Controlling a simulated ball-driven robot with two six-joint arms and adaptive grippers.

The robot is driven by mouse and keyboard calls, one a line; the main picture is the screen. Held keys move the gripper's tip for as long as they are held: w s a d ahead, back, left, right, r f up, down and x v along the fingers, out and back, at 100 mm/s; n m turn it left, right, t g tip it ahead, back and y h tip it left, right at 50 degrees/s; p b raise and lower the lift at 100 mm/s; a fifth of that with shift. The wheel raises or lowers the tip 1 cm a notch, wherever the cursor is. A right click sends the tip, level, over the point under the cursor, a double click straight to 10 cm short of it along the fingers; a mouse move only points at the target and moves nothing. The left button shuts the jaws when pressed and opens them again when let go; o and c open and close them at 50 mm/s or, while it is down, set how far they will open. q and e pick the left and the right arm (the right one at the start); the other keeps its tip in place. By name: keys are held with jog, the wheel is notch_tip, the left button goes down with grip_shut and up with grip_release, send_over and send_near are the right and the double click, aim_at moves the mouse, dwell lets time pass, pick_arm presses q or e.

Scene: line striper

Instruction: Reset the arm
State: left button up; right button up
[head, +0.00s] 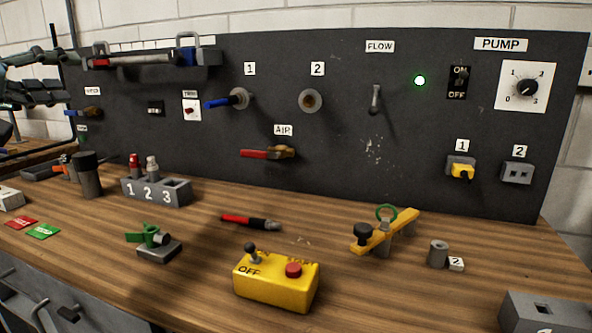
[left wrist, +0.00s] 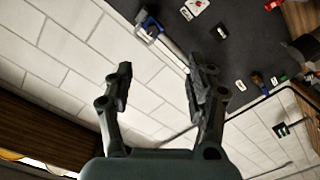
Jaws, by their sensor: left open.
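My left gripper (head: 42,88) is at the far left edge of the head view, beside the left end of the dark panel (head: 340,140) and above the bench. In the left wrist view its two dark fingers (left wrist: 165,75) stand wide apart with nothing between them. White block wall lies behind them, and the panel's corner is at the upper right. My right gripper is in neither view.
The wooden bench (head: 190,265) holds a yellow switch box (head: 275,280), a yellow lever piece (head: 400,230), a green-handled valve (head: 155,240), a numbered block (head: 157,192) and a red-black pen (head: 250,221). A shelf (head: 145,72) juts from the panel near my left gripper.

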pick_arm(q)
jog(key=s+d+f+m+g+y, duration=0.1)
jog(key=s+d+f+m+g, duration=0.25)
jog(key=f, duration=0.85)
jog(key=s+d+f+g+y, duration=0.1)
jog(key=s+d+f+g, duration=0.1)
jog(key=s+d+f, duration=0.65)
jog(key=s+a+f+m+g+y, duration=0.15)
jog(key=s+f+g, duration=0.25)
jog(key=s+f, duration=0.55)
jog(key=s+a+f+g+y, duration=0.1)
jog(key=s+f+g+y, duration=0.4)
jog(key=s, duration=0.8)
jog(key=s+a+f+h, duration=0.1)
jog(key=s+f, duration=0.1)
jog(key=f, duration=1.3)
jog(key=s+a+f+h, duration=0.1)
jog(key=s+f, duration=0.1)
jog(key=f, duration=1.3)
jog(key=s+a+f+b, duration=0.1)
jog(key=s+f, duration=1.2)
jog(key=s, duration=0.3)
jog(key=shift+s+f+g, duration=0.25)
jog(key=shift+g, duration=0.2)
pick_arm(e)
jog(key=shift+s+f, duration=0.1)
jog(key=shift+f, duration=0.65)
